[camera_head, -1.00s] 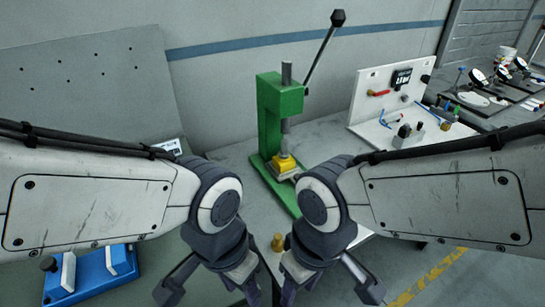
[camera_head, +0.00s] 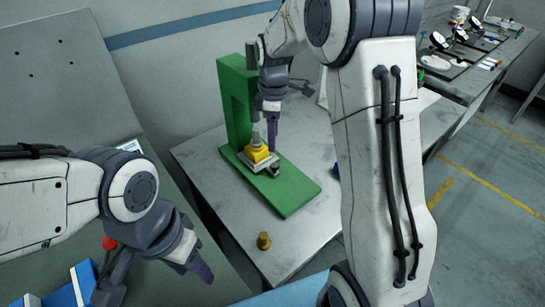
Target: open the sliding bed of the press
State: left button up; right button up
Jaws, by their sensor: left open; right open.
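The green press (camera_head: 237,98) stands on a grey table, its flat green base (camera_head: 295,187) reaching toward the front right. A yellow block (camera_head: 258,154) sits on a pale metal bed (camera_head: 271,167) on that base, below the ram. My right gripper (camera_head: 274,145) is beside the ram, pointing down, with its fingers close over the bed; whether it touches anything I cannot tell. My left gripper (camera_head: 160,285) is open and empty at the lower left, apart from the press.
A small brass piece (camera_head: 264,241) stands on the table (camera_head: 215,150) in front of the press. A blue fixture (camera_head: 72,290) lies at the lower left near my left gripper. Gauges on stands (camera_head: 440,42) stand on a bench at the upper right.

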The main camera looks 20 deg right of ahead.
aim_at(275, 165)
jog(key=f, duration=0.7)
jog(key=f+p, duration=0.1)
jog(key=f, duration=0.2)
jog(key=shift+w+d+f, duration=0.1)
jog(key=shift+d+f, duration=0.25)
jog(key=shift+c, duration=0.3)
grip_shut()
dwell(0.7)
